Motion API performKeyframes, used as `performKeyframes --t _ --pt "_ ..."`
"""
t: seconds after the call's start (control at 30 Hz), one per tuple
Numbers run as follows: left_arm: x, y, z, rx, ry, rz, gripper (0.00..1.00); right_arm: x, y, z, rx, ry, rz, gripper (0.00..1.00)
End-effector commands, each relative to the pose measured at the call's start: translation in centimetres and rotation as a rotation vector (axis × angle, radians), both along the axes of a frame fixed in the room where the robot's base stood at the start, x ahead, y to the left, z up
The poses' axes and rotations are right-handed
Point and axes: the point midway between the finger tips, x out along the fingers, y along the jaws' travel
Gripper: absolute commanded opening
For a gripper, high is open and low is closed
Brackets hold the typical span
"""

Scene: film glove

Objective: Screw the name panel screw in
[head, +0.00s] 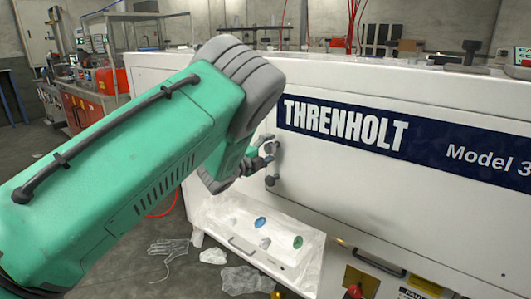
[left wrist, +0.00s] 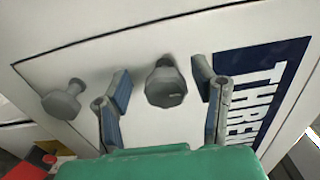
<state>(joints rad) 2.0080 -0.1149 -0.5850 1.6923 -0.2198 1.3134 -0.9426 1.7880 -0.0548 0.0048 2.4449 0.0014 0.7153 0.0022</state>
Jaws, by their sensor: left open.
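A grey faceted screw head (left wrist: 166,86) stands out from the white panel and lies between the fingers of my left gripper (left wrist: 161,72) in the left wrist view. The gripper is open, one blue-padded finger on each side, with gaps to the screw head. A second grey knob-headed screw (left wrist: 62,102) protrudes farther left in that view. My right gripper is not in view.
A clear plastic-covered tray (head: 290,243) with small coloured items sits below the panel. A clear glove (head: 169,246) and crumpled film (head: 245,280) lie on the floor. A bench with red parts (head: 95,92) stands behind at left. Tools lie along the machine's top.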

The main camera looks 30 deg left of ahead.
Motion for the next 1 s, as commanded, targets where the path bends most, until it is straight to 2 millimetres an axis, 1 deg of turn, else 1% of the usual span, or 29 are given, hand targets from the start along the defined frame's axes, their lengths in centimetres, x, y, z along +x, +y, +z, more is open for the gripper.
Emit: performKeyframes --t 0.07,0.17,0.4,0.5,0.6,0.77,1.0 --pt "-0.5 0.1 0.0 0.000 0.000 0.001 0.53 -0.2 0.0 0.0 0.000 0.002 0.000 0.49" --pt "-2.0 0.2 0.0 0.000 0.001 0.002 0.53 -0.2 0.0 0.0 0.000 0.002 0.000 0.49" --pt "-7.1 0.7 -0.2 -0.002 0.004 0.003 0.53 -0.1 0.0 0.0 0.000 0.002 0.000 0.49" --pt "-9.0 0.9 -0.2 -0.002 0.005 0.002 0.53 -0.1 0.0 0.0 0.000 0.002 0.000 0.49" --pt "-10.4 1.0 -0.3 -0.002 0.005 0.002 0.53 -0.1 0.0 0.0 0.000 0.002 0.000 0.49" --pt "-11.6 1.1 -0.3 -0.001 0.005 0.002 0.53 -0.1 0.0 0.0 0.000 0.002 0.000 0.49" --pt "-11.7 1.1 -0.3 -0.001 0.004 0.001 0.53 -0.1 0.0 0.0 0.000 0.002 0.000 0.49"
